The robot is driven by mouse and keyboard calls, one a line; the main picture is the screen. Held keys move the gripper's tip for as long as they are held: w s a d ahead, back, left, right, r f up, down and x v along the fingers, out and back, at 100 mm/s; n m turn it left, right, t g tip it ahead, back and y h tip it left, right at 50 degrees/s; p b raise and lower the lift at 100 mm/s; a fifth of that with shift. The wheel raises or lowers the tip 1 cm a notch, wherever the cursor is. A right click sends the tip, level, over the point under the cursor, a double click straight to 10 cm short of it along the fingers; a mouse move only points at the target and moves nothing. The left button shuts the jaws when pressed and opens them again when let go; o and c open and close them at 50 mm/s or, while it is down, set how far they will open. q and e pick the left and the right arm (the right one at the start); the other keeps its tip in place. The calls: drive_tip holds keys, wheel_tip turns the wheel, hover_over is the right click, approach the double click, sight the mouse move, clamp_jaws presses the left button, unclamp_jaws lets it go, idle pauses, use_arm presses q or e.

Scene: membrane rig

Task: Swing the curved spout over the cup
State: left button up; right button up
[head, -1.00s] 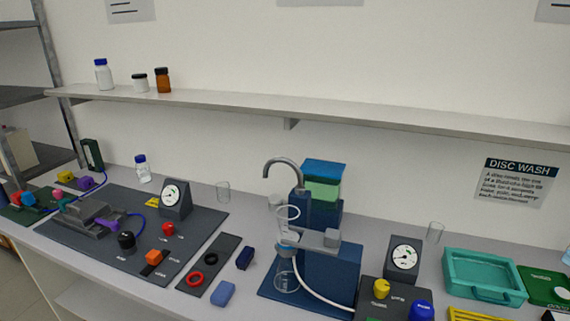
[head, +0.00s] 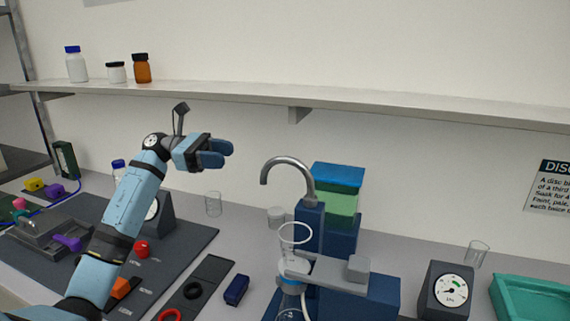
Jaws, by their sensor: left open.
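The curved spout (head: 288,163) is a grey hooked tube rising from a dark blue post (head: 308,222). Its open end hangs to the left of the post. A clear cup with a pale ring rim (head: 294,234) sits below, on a grey clamp bar (head: 322,273) above a glass flask (head: 289,303). The spout's end appears left of and above the cup's rim, not centred over it. My left gripper (head: 222,153) is open and empty, raised to the left of the spout and apart from it. My right gripper is not in view.
A shelf (head: 300,105) with bottles runs above the bench. A clear beaker (head: 213,204) stands below my left gripper. A gauge (head: 446,290) and a teal tray (head: 532,300) are at right.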

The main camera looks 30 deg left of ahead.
sight(276, 160)
use_arm(q)
drive_tip(key=p+x, duration=0.3)
drive_tip(key=x, duration=0.9)
drive_tip(key=shift+w+d+f, duration=0.1)
drive_tip(key=shift+w+d, duration=0.05)
drive_tip(key=shift+d, duration=0.4)
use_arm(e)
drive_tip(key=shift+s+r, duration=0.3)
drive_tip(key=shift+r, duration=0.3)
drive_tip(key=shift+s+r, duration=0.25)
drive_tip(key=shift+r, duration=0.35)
use_arm(q)
clamp_jaws()
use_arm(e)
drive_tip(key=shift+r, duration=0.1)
